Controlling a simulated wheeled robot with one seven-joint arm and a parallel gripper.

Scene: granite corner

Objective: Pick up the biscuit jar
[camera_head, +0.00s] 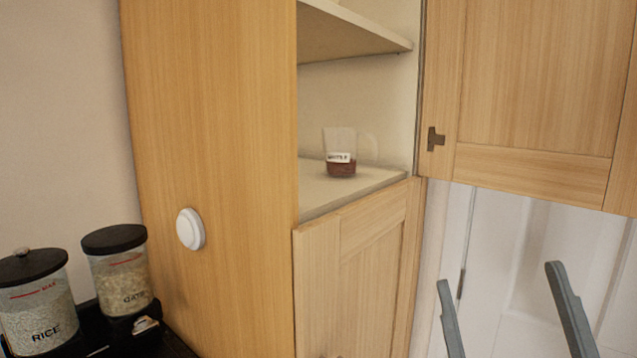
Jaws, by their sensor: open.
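No jar in view carries a readable biscuit label. A small clear container (341,165) with a white label and reddish-brown contents at its bottom stands upright on the cabinet shelf; its label is too small to read surely, so I cannot tell whether it is the biscuit jar. Two black-lidded clear jars stand at the lower left: one marked RICE (40,312) and one whose label seems to read OATS (122,281). My gripper (499,276) shows as two grey fingers at the lower right, spread apart and empty. It is right of and below the shelf container, away from it.
The wooden cabinet's shelf (322,193) is open at the front, with an upper shelf (345,32) above. An open wooden door (545,85) hangs at the upper right. A round white knob-like fixture (190,229) sits on the cabinet's side. A closed door (365,285) is below the shelf.

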